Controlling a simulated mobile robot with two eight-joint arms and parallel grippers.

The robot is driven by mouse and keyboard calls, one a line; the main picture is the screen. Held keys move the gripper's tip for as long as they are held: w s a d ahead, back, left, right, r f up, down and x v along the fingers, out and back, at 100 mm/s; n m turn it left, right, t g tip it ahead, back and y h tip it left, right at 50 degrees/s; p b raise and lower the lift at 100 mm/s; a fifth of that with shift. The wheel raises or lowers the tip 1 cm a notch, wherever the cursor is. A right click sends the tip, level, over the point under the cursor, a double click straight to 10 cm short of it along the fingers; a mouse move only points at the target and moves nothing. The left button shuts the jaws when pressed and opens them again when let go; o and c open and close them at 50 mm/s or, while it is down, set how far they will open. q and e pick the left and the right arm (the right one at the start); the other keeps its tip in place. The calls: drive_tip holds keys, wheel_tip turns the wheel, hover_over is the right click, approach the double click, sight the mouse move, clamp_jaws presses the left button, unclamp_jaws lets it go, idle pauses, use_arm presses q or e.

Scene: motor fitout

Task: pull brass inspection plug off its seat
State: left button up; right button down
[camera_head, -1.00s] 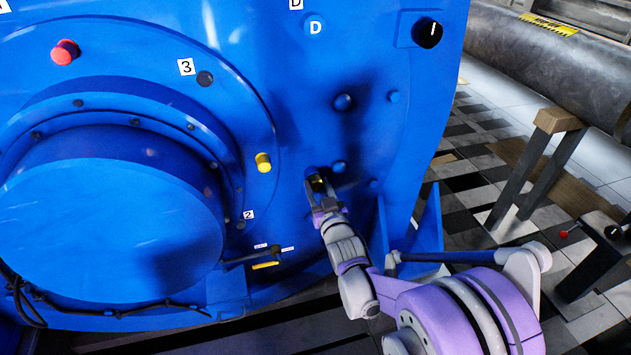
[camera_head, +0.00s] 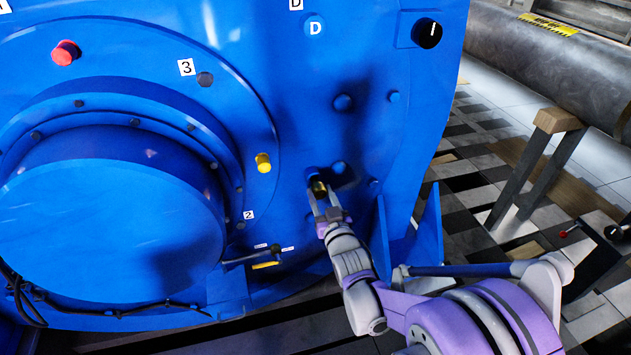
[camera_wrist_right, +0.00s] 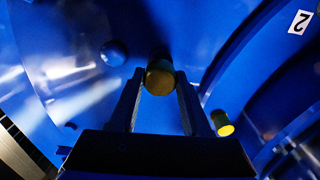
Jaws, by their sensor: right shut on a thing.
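The brass inspection plug (camera_head: 319,188) is a short gold cylinder at the lower right of the blue motor housing (camera_head: 285,60). My right gripper (camera_head: 322,197) is shut on it from below. In the right wrist view the plug's round end (camera_wrist_right: 160,78) sits between the two fingertips (camera_wrist_right: 160,88). A dark patch shows just behind the plug there; whether the plug still touches its seat I cannot tell. My left gripper is not in view.
A yellow plug (camera_head: 263,163) sits left of my right gripper and also shows in the wrist view (camera_wrist_right: 222,124). A red knob (camera_head: 66,52) is at upper left. A small lever (camera_head: 254,255) is at lower left of my gripper. Tiled floor and a trestle (camera_head: 540,165) lie right.

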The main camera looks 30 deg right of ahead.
sight(321, 195)
drive_tip(key=shift+v, duration=1.5)
drive_tip(key=shift+s, duration=0.1)
